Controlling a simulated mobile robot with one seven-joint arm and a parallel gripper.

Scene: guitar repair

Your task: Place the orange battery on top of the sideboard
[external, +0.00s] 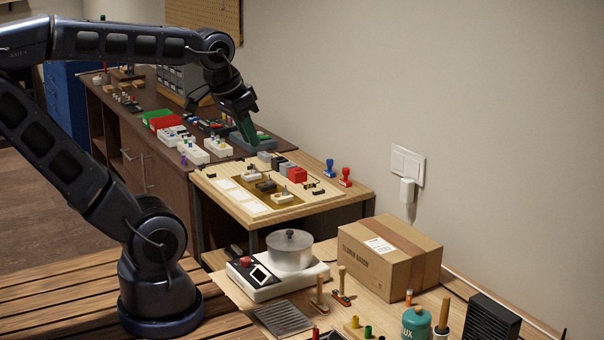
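The dark brown sideboard (120,131) stands at the back left against the wall, its top crowded with small items. A small orange upright cylinder (409,297) stands on the front right bench beside the cardboard box; it may be the orange battery, but it is too small to be sure. My gripper (247,133) points down over the right end of the sideboard, far from that cylinder. A dark green piece (245,124) shows at its fingers, above a grey-green block (252,142). I cannot tell whether the fingers hold it.
Several white blocks with coloured tops (193,152) stand on the sideboard near my gripper. A wooden board (225,190) with blocks lies on the middle table. A cardboard box (390,256), a pot (290,250) and a teal canister (416,323) occupy the front bench.

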